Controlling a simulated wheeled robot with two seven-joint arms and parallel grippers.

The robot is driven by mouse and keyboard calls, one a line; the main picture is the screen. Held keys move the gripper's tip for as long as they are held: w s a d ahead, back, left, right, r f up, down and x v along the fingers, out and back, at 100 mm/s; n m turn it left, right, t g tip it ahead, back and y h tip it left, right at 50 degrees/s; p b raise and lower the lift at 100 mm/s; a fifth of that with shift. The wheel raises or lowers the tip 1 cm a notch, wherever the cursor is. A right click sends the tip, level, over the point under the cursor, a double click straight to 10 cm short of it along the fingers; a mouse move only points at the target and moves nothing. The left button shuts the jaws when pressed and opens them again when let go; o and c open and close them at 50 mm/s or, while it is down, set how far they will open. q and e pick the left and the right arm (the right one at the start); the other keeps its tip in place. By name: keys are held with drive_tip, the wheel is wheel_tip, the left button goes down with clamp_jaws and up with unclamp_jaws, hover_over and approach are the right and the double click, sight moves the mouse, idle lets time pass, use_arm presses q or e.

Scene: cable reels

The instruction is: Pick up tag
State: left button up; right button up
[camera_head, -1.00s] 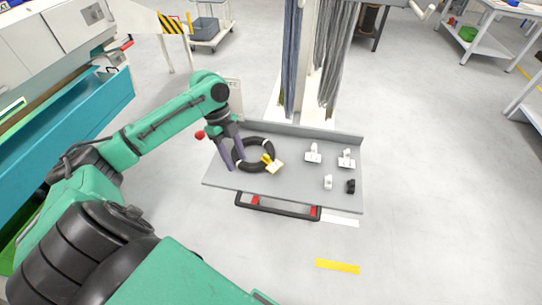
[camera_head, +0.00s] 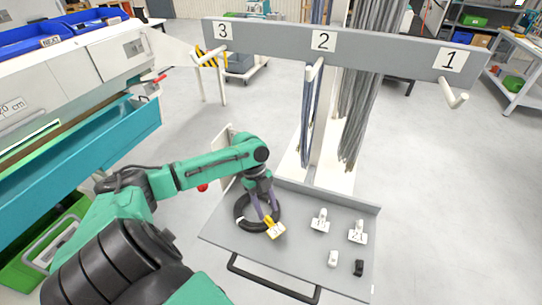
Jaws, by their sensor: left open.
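A black cable coil (camera_head: 240,207) lies on the grey tray table at its left. A tag with a yellow clip and a white plate (camera_head: 276,231) sits at the coil's front right edge. Two more tags with white plates, one near the middle (camera_head: 320,224) and one at the right (camera_head: 357,236), stand on the tray apart from the coil. My left gripper (camera_head: 268,213) points down over the coil, its fingers apart, close behind the yellow-clipped tag. Whether the fingers touch the coil or tag is unclear. My right gripper is not in view.
A small white piece (camera_head: 333,258) and a small black piece (camera_head: 358,268) lie at the tray's front right. A grey rail (camera_head: 400,54) with hooks numbered 3, 2 and 1 stands behind the tray (camera_head: 290,258); cables hang there. The floor at right is clear.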

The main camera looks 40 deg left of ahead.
sight(269, 219)
use_arm(q)
drive_tip(key=x, duration=0.3)
drive_tip(key=shift+d+r+p, duration=0.1)
drive_tip(key=shift+p, duration=0.25)
drive_tip(key=shift+s+f, duration=0.15)
drive_tip(key=shift+f, duration=0.1)
drive_tip(key=shift+c, duration=0.3)
clamp_jaws()
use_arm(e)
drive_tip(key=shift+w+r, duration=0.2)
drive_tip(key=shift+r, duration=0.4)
use_arm(q)
wheel_tip(269, 219, up, 20)
drive_tip(key=b, duration=0.2)
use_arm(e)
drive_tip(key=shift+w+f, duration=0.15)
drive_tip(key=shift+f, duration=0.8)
